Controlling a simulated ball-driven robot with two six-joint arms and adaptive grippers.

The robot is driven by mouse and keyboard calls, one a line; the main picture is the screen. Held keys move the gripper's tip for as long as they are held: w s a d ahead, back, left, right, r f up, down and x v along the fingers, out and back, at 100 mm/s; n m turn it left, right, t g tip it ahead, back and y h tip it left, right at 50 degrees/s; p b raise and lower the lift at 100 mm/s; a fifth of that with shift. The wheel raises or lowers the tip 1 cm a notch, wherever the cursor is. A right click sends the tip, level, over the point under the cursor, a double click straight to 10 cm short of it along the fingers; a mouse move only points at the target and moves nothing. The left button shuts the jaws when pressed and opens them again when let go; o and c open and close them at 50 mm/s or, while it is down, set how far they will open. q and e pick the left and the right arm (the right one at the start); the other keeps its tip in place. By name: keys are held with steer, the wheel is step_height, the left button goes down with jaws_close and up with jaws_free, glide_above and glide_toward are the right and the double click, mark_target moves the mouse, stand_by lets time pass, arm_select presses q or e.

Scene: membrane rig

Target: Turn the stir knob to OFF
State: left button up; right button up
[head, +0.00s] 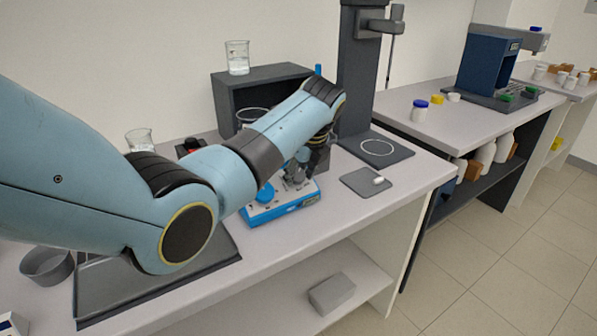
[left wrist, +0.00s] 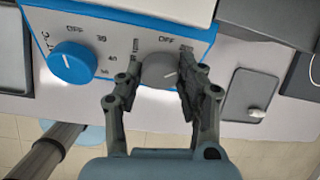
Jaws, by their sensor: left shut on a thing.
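The blue-and-white stirrer unit (head: 283,208) stands near the bench's front edge, in the middle of the head view. In the left wrist view its front panel (left wrist: 112,25) carries a blue knob (left wrist: 72,62) on the left, beside temperature marks and an OFF label. The grey stir knob (left wrist: 159,70) is on the right, below another OFF label. My left gripper (left wrist: 158,82) has its fingers on either side of the grey knob and is shut on it. A small pale mark shows on the knob; its exact pointing is hard to tell. The left gripper also shows in the head view (head: 297,174). My right gripper is out of view.
A grey pad (head: 364,181) with a small white piece lies right of the unit. A dark stand (head: 358,75) and an open dark box (head: 262,75) with a beaker (head: 237,57) on top are behind. A dark tray (head: 150,285) is at front left.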

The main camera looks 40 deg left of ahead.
arm_select(q)
steer(key=shift+r+n+p, duration=0.15)
steer(key=shift+n+p, duration=0.55)
steer(key=shift+p, duration=0.3)
steer(key=shift+n+t+p, duration=0.4)
steer(key=shift+n+p, duration=0.7)
steer(key=shift+n, duration=0.1)
steer(key=shift+n+p, duration=0.75)
steer(key=shift+n, duration=0.35)
steer(key=shift+n+t+p, duration=0.4)
steer(key=shift+n+p, duration=0.1)
steer(key=shift+n, duration=0.7)
steer(key=shift+f, duration=0.2)
steer(key=o, duration=1.2)
steer(key=shift+s, duration=0.1)
steer(key=shift+c, duration=0.2)
steer(key=shift+r, duration=0.1)
